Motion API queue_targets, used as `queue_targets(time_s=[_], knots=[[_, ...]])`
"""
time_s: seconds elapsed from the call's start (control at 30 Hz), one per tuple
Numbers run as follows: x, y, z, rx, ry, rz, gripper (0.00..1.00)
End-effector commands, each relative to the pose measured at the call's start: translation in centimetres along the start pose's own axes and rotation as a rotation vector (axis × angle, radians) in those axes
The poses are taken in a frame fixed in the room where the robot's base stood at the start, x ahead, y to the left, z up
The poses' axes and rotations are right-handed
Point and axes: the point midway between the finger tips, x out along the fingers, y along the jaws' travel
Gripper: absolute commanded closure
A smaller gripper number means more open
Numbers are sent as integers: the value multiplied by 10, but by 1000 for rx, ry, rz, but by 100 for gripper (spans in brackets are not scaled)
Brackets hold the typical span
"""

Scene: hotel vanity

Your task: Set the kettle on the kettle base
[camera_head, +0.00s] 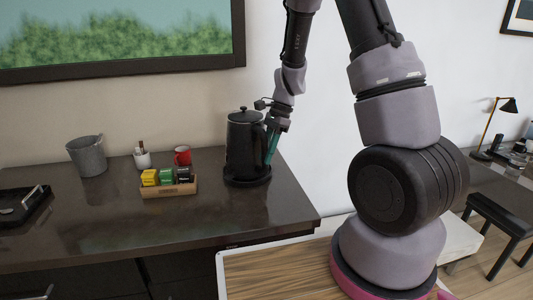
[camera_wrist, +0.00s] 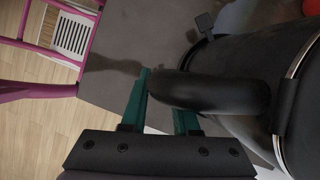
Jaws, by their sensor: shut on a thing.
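The black kettle (camera_head: 243,140) stands upright at the right part of the dark counter, right over the round black kettle base (camera_head: 247,181). I cannot tell if it rests fully on the base or sits a hair above it. My gripper (camera_head: 271,145) is at the kettle's right side, at its handle. In the wrist view, the green fingers of my gripper (camera_wrist: 165,105) are shut on the black handle (camera_wrist: 215,92), with the kettle body (camera_wrist: 262,60) to the right. The far finger is partly hidden behind the handle.
A tea box holder (camera_head: 168,188), a red mug (camera_head: 183,156), a white cup (camera_head: 142,159) and a grey bucket (camera_head: 87,156) stand left of the kettle. A black tray (camera_head: 22,206) is at the far left. The counter's front middle (camera_head: 190,225) is clear.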

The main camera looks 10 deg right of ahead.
Motion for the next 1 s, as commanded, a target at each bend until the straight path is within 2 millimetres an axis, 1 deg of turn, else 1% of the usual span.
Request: queue_targets(time_s=[0.53,0.57,0.6,0.87,1.0], knots=[[8,-1,-3,-1,0,-3,100],[8,-2,-4,-1,0,-3,68],[8,-2,-3,-2,0,-3,59],[9,0,-4,1,0,1,59],[3,-1,-4,0,-1,-1,59]])
